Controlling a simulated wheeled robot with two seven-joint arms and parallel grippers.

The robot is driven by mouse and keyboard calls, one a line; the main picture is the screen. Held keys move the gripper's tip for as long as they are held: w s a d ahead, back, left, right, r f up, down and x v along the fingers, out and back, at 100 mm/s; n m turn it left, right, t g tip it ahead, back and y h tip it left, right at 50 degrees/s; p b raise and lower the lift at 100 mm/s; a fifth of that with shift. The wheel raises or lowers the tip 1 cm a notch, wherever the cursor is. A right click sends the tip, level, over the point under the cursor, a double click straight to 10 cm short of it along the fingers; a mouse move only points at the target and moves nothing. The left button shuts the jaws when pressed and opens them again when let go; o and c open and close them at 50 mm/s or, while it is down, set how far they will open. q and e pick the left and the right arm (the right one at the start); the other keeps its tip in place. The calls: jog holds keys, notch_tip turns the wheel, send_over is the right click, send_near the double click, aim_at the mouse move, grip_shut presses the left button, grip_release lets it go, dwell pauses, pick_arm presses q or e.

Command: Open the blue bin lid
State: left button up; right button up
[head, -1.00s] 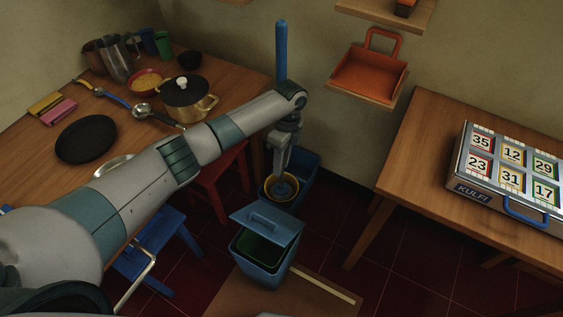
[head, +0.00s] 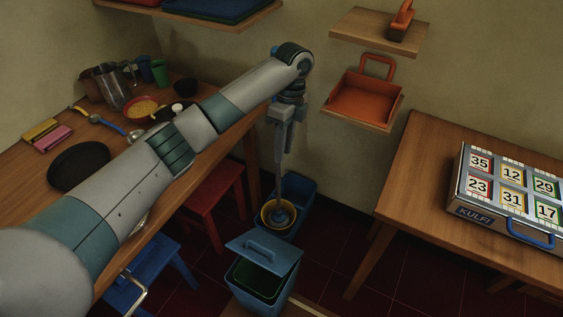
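The blue bin (head: 256,295) stands on the dark red floor at lower centre. Its blue lid (head: 264,253) is open, tilted up at the back of the rim, and the dark green inside shows in front of it. My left gripper (head: 283,143) points down, well above and behind the lid, apart from it. A thin grey shaft (head: 280,172) runs below its fingers to a round foot in a yellow bowl-like thing (head: 270,222). I cannot tell whether the fingers hold the shaft. My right gripper is not in view.
A second blue container (head: 299,190) stands behind the bin. A red stool (head: 212,192) and blue stool (head: 160,262) are to the left by the cluttered table (head: 22,182). The right table (head: 415,160) carries a number case (head: 505,195). An orange dustpan (head: 365,96) is on a wall shelf.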

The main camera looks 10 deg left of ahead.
pick_arm(q)
jog(key=shift+w+r, duration=0.2)
jog(key=shift+r, duration=0.65)
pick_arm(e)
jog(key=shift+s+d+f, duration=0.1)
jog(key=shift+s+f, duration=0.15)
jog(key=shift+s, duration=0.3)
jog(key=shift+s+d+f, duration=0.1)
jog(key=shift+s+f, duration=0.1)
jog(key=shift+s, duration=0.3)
pick_arm(q)
jog(key=shift+f, duration=0.1)
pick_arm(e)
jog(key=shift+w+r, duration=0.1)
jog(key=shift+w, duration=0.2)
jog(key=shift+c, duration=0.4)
